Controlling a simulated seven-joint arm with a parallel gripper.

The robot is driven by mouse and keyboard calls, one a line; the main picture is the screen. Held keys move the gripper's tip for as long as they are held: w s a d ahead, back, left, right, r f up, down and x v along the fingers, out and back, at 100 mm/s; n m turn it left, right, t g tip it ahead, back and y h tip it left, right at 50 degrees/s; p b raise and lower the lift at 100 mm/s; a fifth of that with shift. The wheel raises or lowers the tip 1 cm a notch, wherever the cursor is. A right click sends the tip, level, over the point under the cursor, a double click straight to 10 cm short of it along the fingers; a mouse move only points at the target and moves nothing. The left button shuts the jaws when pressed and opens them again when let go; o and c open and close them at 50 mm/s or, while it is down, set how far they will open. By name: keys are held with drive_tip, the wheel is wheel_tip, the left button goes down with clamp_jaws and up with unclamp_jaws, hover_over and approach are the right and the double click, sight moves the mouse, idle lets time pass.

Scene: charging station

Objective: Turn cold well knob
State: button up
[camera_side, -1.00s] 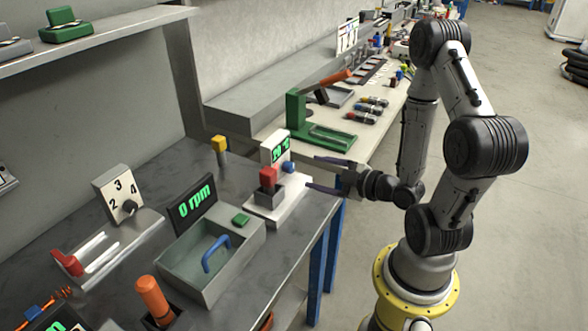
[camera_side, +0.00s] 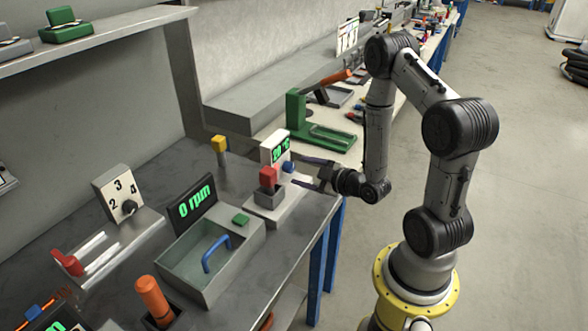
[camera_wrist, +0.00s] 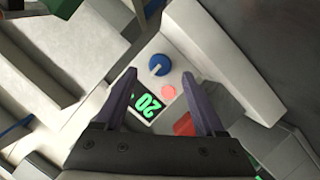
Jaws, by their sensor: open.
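The cold well is a white device (camera_side: 268,212) with a green-lit display (camera_side: 281,151) and a red block (camera_side: 268,177) in a grey holder. Its blue knob (camera_side: 289,167) sits on the side facing my gripper. In the wrist view the round blue knob (camera_wrist: 159,64) has a pale pointer mark, with a pink-red round spot (camera_wrist: 168,92) and the display reading 20 (camera_wrist: 148,104) below it. My gripper (camera_side: 299,169) is open and empty. In the wrist view the knob lies between and slightly beyond its fingertips (camera_wrist: 159,76). Contact cannot be told.
A grey box with a blue handle (camera_side: 216,253) and an rpm display (camera_side: 194,203) stands to the left of the device. A green stand (camera_side: 297,112) is behind on the pale bench. A yellow-topped post (camera_side: 219,144) stands at the back.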

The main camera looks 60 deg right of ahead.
sight(293, 168)
drive_tip(key=shift+x, duration=2.15)
clamp_jaws()
